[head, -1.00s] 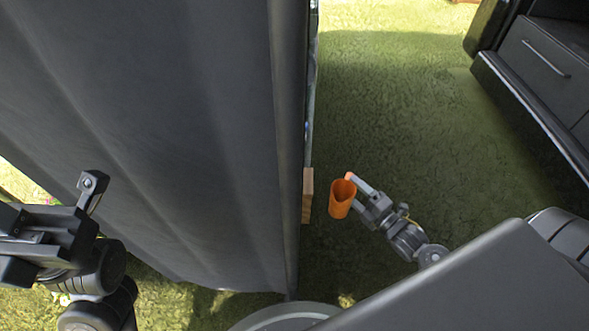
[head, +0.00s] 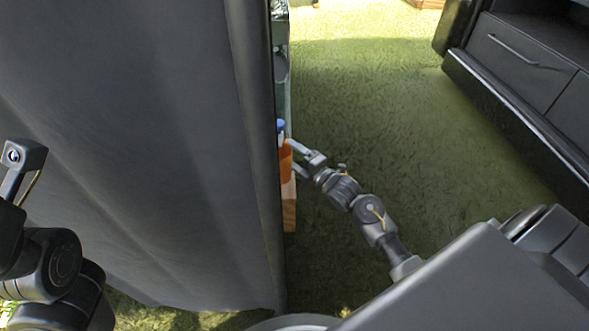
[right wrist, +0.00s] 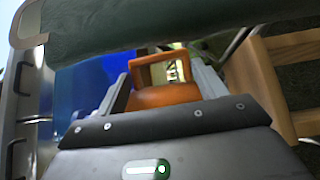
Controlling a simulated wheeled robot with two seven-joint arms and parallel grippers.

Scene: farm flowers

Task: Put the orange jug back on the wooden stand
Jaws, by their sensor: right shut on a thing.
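The orange jug (head: 286,165) is at the right edge of the dark panel in the head view, partly hidden by it. My right gripper (head: 294,157) is shut on the jug, reaching in from the right. In the right wrist view the jug (right wrist: 163,96) sits between the grey fingers, with its squared handle showing. The wooden stand (head: 289,208) shows as a narrow strip just below the jug in the head view. Pale wooden bars (right wrist: 262,85) show at the right of the wrist view.
A large dark grey panel (head: 140,150) fills the left and hides what lies behind it. A blue object (head: 281,127) shows beside the jug. A green padded strip (right wrist: 170,28) crosses the top of the wrist view. Open grass lies right, before a dark drawer cabinet (head: 520,60).

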